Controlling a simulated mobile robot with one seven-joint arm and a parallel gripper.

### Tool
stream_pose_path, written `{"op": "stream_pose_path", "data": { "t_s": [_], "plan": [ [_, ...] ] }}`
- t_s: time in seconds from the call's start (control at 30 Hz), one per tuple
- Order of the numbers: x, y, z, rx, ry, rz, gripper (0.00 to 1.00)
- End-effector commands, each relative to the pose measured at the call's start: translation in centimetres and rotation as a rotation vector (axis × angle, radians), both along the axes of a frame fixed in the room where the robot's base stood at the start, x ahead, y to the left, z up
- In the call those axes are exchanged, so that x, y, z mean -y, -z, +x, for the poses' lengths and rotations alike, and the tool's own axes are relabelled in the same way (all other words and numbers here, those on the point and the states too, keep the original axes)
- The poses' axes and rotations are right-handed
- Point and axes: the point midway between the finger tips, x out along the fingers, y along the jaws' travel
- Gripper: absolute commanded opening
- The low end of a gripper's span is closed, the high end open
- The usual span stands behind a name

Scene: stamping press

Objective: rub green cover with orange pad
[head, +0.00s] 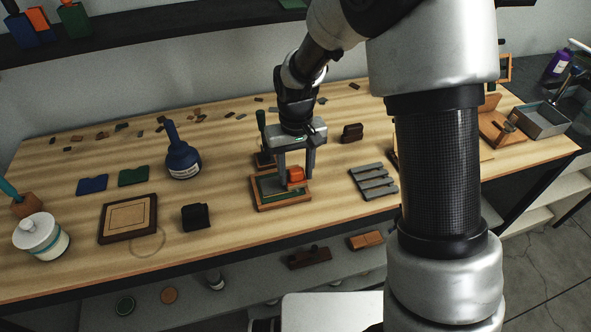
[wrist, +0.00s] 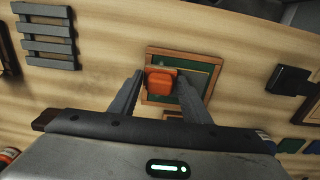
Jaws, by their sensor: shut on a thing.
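The orange pad (head: 295,174) is held between the fingers of my gripper (head: 295,172), over a wood-framed square. It also shows in the wrist view (wrist: 161,80), between the two fingertips of my gripper (wrist: 160,82). Inside the wooden frame (head: 284,206) is a green surface, most likely the green cover (head: 268,186), partly hidden by the pad and fingers. In the wrist view the green cover (wrist: 193,80) shows to the right of the pad. I cannot tell whether the pad touches it.
A slatted grey rack (head: 374,182) lies right of the frame. A black block (head: 195,217) and a blue bottle (head: 183,158) stand to the left. Green (head: 133,176) and blue (head: 92,184) flat pieces lie further left. A dark block (head: 352,132) stands behind. Bare wood lies between them.

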Motion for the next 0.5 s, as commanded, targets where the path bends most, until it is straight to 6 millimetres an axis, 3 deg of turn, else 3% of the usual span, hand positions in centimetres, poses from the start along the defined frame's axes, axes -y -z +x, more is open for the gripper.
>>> {"op": "stream_pose_path", "data": {
  "t_s": [0.5],
  "plan": [
    [0.8,0.1,-2.7,-0.004,0.0,-0.001,0.25]
  ]
}}
